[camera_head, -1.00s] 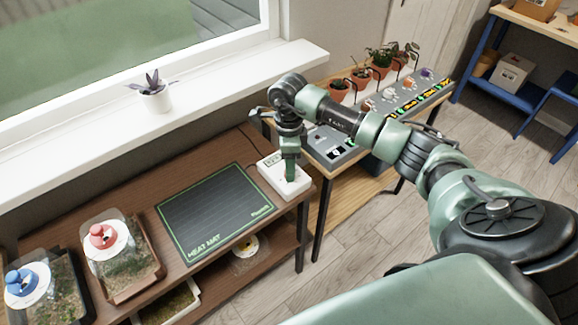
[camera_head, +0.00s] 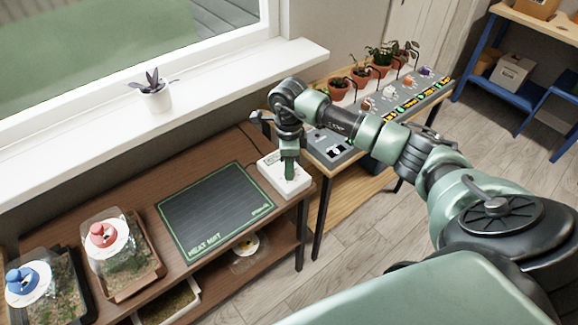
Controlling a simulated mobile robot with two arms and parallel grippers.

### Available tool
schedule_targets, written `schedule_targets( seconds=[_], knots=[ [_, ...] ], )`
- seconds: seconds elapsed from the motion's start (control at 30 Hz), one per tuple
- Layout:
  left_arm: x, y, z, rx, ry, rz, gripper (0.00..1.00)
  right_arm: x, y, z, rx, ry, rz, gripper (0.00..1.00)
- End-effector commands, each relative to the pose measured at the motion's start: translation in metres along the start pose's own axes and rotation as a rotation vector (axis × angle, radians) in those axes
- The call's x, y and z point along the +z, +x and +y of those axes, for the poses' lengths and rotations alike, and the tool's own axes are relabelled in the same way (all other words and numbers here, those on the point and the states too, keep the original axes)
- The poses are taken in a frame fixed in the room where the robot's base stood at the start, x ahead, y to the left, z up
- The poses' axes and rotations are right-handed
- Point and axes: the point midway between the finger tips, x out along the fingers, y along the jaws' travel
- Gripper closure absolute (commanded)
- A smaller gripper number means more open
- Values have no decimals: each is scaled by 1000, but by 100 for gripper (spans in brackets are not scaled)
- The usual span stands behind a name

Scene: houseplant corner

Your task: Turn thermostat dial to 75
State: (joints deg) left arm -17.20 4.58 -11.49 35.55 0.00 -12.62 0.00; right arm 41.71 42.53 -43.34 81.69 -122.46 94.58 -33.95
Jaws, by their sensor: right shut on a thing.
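The thermostat (camera_head: 298,187) is a white box at the right end of the brown bench, beside the heat mat. My right gripper (camera_head: 290,178) points down onto its top and is shut on the dial. The dial is hidden by the gripper, so its setting cannot be read. The heat mat (camera_head: 215,210) is a dark sheet with a green border, lying flat on the bench. My left gripper is not in view.
Two covered seed trays, one with a red knob (camera_head: 103,234) and one with a blue knob (camera_head: 21,281), stand at the left. A grey panel table (camera_head: 333,150) with potted plants adjoins at right. A potted plant (camera_head: 156,97) stands on the windowsill.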

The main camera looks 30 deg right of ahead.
Motion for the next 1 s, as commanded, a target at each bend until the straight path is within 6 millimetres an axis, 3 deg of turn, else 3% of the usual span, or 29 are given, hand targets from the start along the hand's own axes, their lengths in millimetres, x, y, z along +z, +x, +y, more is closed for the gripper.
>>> schedule_targets(
  seconds=[0.27, 1.0],
  knots=[
    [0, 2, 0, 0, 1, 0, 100, -1, 0, -1, -1, 178, -7, 100],
    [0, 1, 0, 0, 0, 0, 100, -2, -1, -1, -1, 877, -37, 100]
  ],
)
